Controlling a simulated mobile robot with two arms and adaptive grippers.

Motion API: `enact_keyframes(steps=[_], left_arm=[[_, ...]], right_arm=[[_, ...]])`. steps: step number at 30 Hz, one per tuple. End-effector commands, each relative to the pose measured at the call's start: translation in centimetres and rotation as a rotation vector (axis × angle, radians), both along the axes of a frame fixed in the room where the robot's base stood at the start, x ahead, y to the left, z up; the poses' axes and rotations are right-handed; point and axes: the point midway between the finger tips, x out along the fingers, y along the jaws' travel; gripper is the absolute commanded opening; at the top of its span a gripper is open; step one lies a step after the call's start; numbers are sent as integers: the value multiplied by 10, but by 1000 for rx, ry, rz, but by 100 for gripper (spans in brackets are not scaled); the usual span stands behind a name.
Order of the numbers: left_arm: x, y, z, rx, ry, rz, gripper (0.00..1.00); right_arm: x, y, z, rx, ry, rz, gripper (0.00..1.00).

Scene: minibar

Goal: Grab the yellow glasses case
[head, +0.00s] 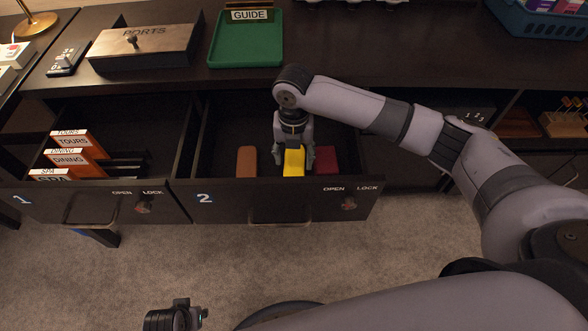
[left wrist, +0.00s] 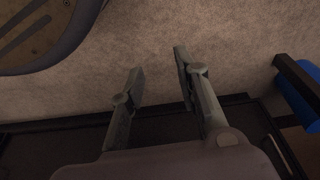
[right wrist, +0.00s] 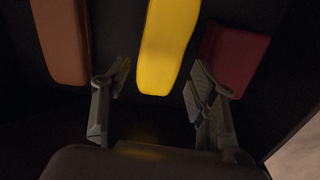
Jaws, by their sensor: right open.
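The yellow glasses case (head: 293,163) lies in open drawer 2, between a brown case and a dark red case. My right gripper (head: 293,160) is down inside the drawer at the yellow case, with its fingers apart. In the right wrist view the yellow case (right wrist: 166,45) extends from the top edge to between the two open fingertips of the right gripper (right wrist: 158,80). No contact shows there. My left gripper (left wrist: 158,75) is open and empty over the carpet in the left wrist view.
The brown case (head: 247,160) and dark red case (head: 327,161) flank the yellow one closely. The drawer front (head: 275,200) stands on the near side. Drawer 1 holds labelled folders (head: 75,158). A green tray (head: 245,48) and a PORTS box (head: 145,48) sit on the counter.

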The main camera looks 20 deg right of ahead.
Motion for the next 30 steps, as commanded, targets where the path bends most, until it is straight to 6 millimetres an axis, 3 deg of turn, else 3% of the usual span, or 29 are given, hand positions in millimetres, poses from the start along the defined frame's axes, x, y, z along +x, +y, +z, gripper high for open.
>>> enact_keyframes(steps=[8,18,26,30], left_arm=[[5,0,15,0,-10,2,30],[10,0,54,-2,-30,5,30],[10,0,58,-2,-29,5,30],[10,0,58,-2,-30,5,30]], right_arm=[[-1,0,-21,-1,1,0,53],[-1,-1,-61,0,0,1,53],[-1,-2,-63,0,-1,1,53],[-1,-2,-63,0,-1,0,46]])
